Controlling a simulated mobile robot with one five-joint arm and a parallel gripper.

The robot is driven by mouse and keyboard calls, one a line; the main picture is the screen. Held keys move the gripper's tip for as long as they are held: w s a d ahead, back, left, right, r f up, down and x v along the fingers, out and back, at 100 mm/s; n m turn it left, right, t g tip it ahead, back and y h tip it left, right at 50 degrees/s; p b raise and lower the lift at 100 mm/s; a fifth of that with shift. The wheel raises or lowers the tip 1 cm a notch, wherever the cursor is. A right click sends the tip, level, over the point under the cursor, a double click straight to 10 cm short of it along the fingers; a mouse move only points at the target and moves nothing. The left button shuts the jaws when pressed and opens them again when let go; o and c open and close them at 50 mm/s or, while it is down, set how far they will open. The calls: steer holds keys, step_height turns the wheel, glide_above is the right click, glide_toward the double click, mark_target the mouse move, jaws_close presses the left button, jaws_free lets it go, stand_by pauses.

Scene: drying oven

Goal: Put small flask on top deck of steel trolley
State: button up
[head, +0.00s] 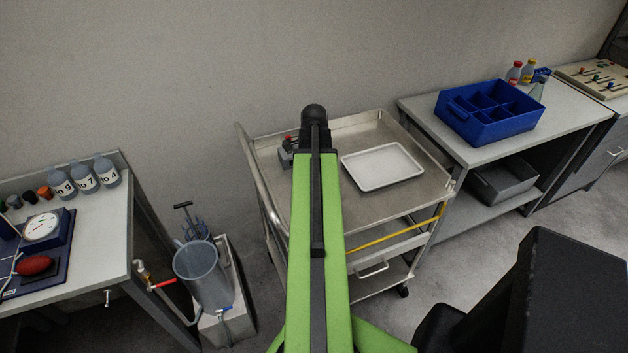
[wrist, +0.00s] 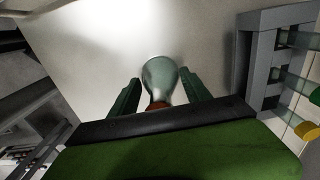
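The steel trolley (head: 332,133) stands against the wall, with my arm reaching over its top deck. In the wrist view, a small grey-green glass flask (wrist: 160,77) with an orange-brown stopper (wrist: 157,105) sits between the two dark green fingers of my gripper (wrist: 160,82). The fingers close in on both sides of it, and it looks held. A pale surface lies behind the flask; whether its base touches it I cannot tell. In the head view my arm hides the gripper and this flask.
A white tray (head: 382,166) lies on the deck's right part. A grey rack (head: 287,157) with a red top stands at its left; a grey rack with tubes (wrist: 265,70) shows close right in the wrist view. A blue crate (head: 490,125) and a conical flask (head: 538,90) stand on the right bench.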

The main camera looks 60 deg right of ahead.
steer(key=o, duration=0.3)
step_height(320, 180, up, 12)
steer(key=p, duration=1.2)
steer(key=shift+r, duration=0.1)
